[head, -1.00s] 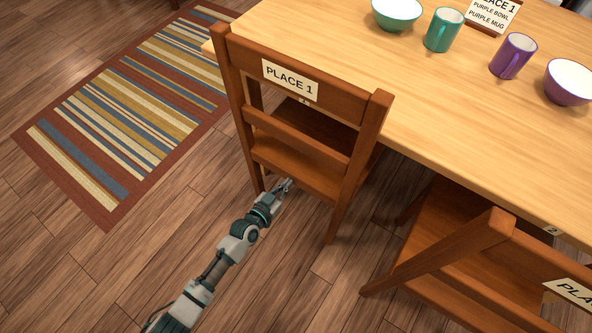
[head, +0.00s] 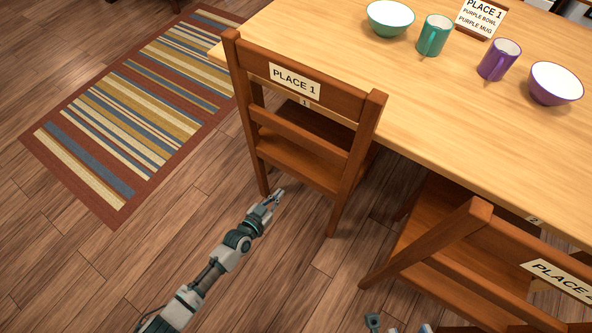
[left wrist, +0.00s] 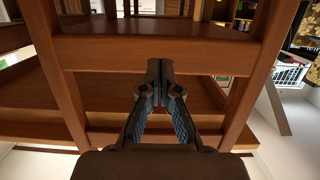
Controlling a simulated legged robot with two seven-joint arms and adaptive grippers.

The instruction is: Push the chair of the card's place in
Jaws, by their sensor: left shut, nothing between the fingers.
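The card (head: 481,18) on the table reads PLACE 1, purple bowl, purple mug. The chair labelled PLACE 1 (head: 318,105) stands upright at the table's near left edge, its back towards me and its seat partly hidden by the back. My left gripper (head: 276,197) is shut and empty, low behind this chair by its legs. The left wrist view shows the closed fingers (left wrist: 160,72) in front of the chair's wooden rails (left wrist: 150,52); I cannot tell whether they touch. Parts of what seems my right gripper (head: 374,321) show at the bottom edge, mostly cut off.
A second chair (head: 480,262), labelled PLACE 2, stands to the right. On the table (head: 420,90) are a green bowl (head: 390,18), a green mug (head: 434,35), a purple mug (head: 498,60) and a purple bowl (head: 555,84). A striped rug (head: 140,105) lies left; the floor between is clear.

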